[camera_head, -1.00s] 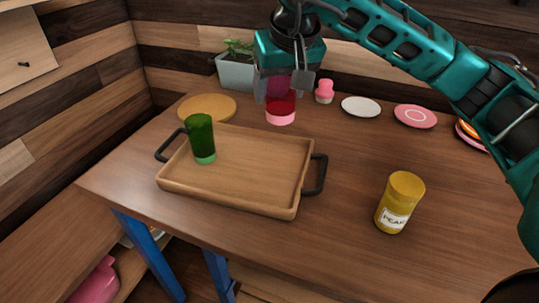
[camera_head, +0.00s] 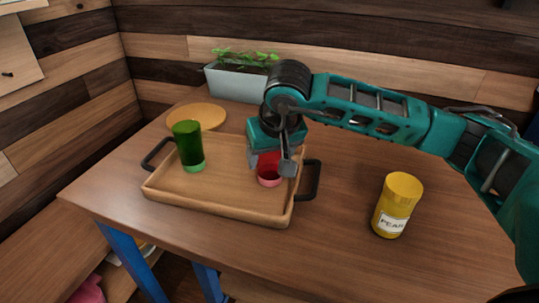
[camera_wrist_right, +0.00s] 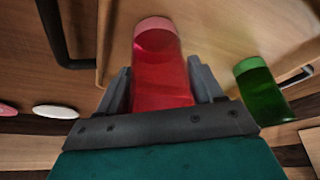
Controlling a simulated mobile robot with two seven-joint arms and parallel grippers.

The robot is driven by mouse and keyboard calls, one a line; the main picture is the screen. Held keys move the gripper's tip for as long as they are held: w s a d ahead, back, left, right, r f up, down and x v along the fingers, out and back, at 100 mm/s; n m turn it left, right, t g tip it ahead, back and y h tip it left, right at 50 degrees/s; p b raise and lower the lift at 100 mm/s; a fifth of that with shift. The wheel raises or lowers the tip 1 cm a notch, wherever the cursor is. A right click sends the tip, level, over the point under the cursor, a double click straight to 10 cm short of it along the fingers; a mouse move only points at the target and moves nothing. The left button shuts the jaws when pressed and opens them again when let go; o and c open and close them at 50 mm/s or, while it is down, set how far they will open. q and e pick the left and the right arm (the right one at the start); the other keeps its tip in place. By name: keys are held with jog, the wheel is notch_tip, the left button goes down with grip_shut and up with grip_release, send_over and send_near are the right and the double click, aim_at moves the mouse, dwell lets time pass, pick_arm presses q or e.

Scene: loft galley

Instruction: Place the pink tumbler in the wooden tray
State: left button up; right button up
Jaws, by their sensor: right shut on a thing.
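The pink tumbler (camera_head: 268,172), red-pink and see-through with a paler pink base, is in my right gripper (camera_head: 271,165), over the right part of the wooden tray (camera_head: 217,208). It looks upright, with its base at or just above the tray floor; I cannot tell if it touches. In the right wrist view the tumbler (camera_wrist_right: 160,65) sits between the two grey fingers of the right gripper (camera_wrist_right: 162,90). The wooden tray has black handles at its left and right ends. My left gripper is not in view.
A green tumbler (camera_head: 188,146) stands in the left part of the tray. A yellow labelled jar (camera_head: 397,205) stands right of the tray. A round wooden board (camera_head: 197,117) and a planter (camera_head: 240,82) are behind. Table between tray and jar is clear.

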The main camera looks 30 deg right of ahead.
jog(key=o, duration=1.1)
jog(key=shift+o, duration=0.2)
jog(key=shift+r, duration=0.3)
jog(key=p+v, duration=0.2)
jog(key=v, duration=0.9)
jog(key=shift+s+r+p, duration=0.15)
jog(key=shift+r+p, duration=0.1)
jog(key=shift+p, duration=0.05)
jog(key=shift+a, duration=0.1)
